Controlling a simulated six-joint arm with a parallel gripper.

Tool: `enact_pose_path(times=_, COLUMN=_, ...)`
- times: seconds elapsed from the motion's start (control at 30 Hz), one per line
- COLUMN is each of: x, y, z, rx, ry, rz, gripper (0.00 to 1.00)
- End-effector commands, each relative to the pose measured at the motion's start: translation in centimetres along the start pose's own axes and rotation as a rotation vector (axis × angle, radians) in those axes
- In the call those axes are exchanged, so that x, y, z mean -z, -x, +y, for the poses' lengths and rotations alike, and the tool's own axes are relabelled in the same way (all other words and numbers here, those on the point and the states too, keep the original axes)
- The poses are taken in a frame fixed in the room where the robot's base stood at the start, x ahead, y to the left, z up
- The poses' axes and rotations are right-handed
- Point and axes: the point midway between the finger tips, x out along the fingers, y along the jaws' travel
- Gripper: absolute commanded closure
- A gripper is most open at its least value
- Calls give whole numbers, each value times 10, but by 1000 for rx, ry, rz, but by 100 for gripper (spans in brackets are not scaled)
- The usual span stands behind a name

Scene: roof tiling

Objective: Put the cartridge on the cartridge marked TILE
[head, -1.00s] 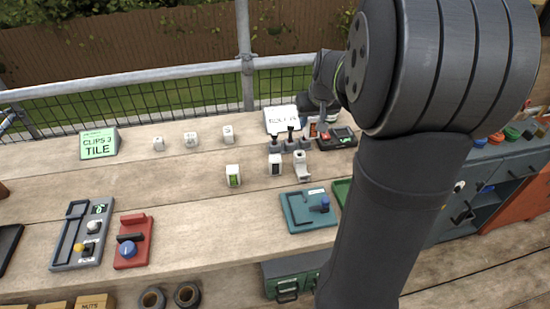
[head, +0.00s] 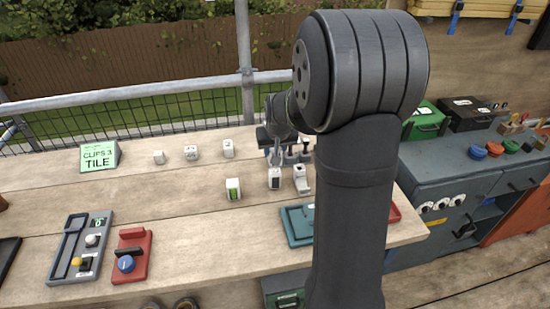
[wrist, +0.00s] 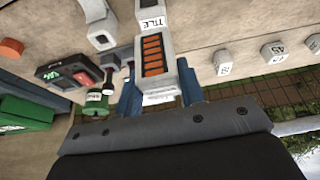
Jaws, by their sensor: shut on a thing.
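My gripper (wrist: 159,90) is shut on a white cartridge with a window of orange bars (wrist: 152,55). A white face marked TILE (wrist: 153,22) adjoins it in the wrist view; I cannot tell whether it is part of the held cartridge or of one beyond it. In the head view my gripper (head: 275,158) is low over the bench, just above and behind a white cartridge with a dark window (head: 275,179). The held cartridge is hidden there by my arm and gripper. I cannot tell whether the two touch.
A white cartridge with a green window (head: 233,189) stands to the left, and a white holder (head: 301,180) close on the right. Several small white blocks (head: 190,153) line the back. A green sign (head: 99,156) reads CLIPS 3 TILE. A device with a lit display (wrist: 60,72) is nearby.

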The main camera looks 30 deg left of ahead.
Motion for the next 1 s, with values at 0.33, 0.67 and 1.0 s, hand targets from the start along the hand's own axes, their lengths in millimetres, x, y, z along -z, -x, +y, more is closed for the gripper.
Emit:
enact_pose_path(times=0.33, x=-14, y=-32, z=0, rx=0, ry=0, rz=-1, gripper=87)
enact_pose_path(times=0.67, x=-15, y=-35, z=0, rx=0, ry=0, rz=-1, gripper=54)
enact_pose_path(times=1.0, x=-15, y=-34, z=0, rx=0, ry=0, rz=-1, gripper=42)
